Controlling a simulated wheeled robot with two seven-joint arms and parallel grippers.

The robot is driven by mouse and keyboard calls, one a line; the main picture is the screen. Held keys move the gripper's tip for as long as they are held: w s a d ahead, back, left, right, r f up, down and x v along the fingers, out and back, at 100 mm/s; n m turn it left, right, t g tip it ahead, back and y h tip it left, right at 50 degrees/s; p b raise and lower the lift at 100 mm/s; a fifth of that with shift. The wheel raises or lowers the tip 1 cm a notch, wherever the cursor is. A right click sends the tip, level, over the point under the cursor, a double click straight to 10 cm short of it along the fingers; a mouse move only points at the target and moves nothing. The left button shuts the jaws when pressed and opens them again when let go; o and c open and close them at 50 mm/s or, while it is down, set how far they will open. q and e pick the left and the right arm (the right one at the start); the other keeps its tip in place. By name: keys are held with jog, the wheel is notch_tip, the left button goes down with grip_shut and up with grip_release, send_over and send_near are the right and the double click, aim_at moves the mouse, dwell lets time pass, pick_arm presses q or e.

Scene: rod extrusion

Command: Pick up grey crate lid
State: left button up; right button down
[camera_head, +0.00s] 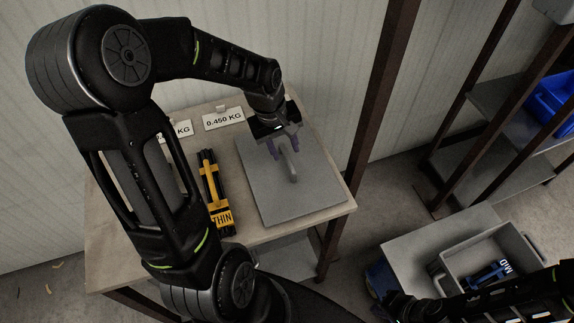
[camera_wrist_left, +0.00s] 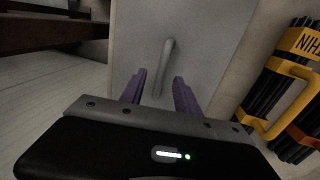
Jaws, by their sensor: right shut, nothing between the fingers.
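The grey crate lid (camera_head: 305,190) lies flat on the wooden table, a square plate with a raised bar handle (camera_head: 292,168) in its middle. The lid also fills the middle of the left wrist view (camera_wrist_left: 205,40), with its handle (camera_wrist_left: 166,60) pointing toward my fingers. My left gripper (camera_head: 283,148) is open above the lid, its two purple fingers on either side of the handle's near end. I cannot tell whether they touch it. My right gripper (camera_head: 386,292) is shut and empty at the lower right, partly cut off and away from the lid.
A black rod bundle with yellow holders marked THIN (camera_head: 214,192) lies left of the lid. Weight cards (camera_head: 223,118) stand at the table's back. A grey crate (camera_head: 488,252) holding a blue-banded bundle is at the lower right. A dark post (camera_head: 382,80) rises behind the table.

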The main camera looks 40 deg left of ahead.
aim_at(287, 155)
pick_arm(q)
jog(key=f, duration=0.4)
jog(key=shift+w+d+f, duration=0.15)
jog(key=shift+w+d, duration=0.05)
jog(key=shift+w, duration=0.1)
grip_shut()
dwell(0.4)
dwell(0.3)
